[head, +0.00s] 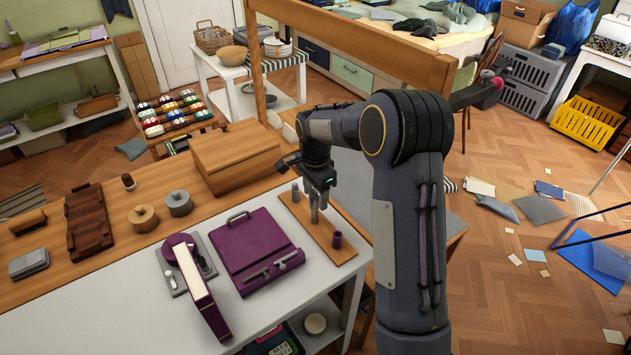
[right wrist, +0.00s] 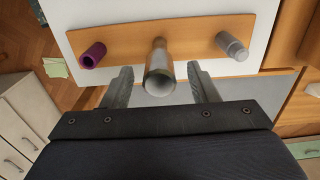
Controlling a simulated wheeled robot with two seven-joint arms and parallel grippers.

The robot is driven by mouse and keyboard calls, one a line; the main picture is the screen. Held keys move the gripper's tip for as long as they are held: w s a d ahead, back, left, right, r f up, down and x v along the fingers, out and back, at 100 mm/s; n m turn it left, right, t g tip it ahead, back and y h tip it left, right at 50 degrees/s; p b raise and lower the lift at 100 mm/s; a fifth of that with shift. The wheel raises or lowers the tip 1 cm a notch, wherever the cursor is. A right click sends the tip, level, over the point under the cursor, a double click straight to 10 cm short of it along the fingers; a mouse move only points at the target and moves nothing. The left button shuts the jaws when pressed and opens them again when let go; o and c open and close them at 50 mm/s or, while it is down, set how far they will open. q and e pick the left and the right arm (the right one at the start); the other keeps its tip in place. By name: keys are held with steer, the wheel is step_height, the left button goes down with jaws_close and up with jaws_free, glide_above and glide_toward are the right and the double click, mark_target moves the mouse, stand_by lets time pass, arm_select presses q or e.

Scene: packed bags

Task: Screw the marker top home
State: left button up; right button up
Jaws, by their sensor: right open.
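A wooden strip (head: 325,238) lies at the right end of the worktable and holds three upright pieces. In the right wrist view a purple hollow cylinder (right wrist: 92,55) stands at the left, a grey open-ended tube (right wrist: 159,76) in the middle and a grey stepped cylinder (right wrist: 232,46) at the right. I cannot tell which is the marker top. The purple cylinder also shows in the head view (head: 337,240). My right gripper (head: 316,206) points down over the strip, its open fingers (right wrist: 160,72) on either side of the grey tube, with gaps visible. My left gripper is out of view.
A purple case (head: 252,250) lies left of the strip, with a purple-and-cream bound piece (head: 193,275) beyond it. A wooden box (head: 234,155) stands behind. The white front of the worktable (head: 130,310) is mostly clear at left.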

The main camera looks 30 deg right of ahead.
steer(key=shift+f, duration=0.6)
steer(key=c, duration=1)
steer(key=shift+r+m+p, duration=0.1)
steer(key=shift+m+p, duration=0.2)
steer(key=shift+m, duration=0.9)
steer(key=shift+c, duration=0.2)
steer(key=shift+m, duration=0.5)
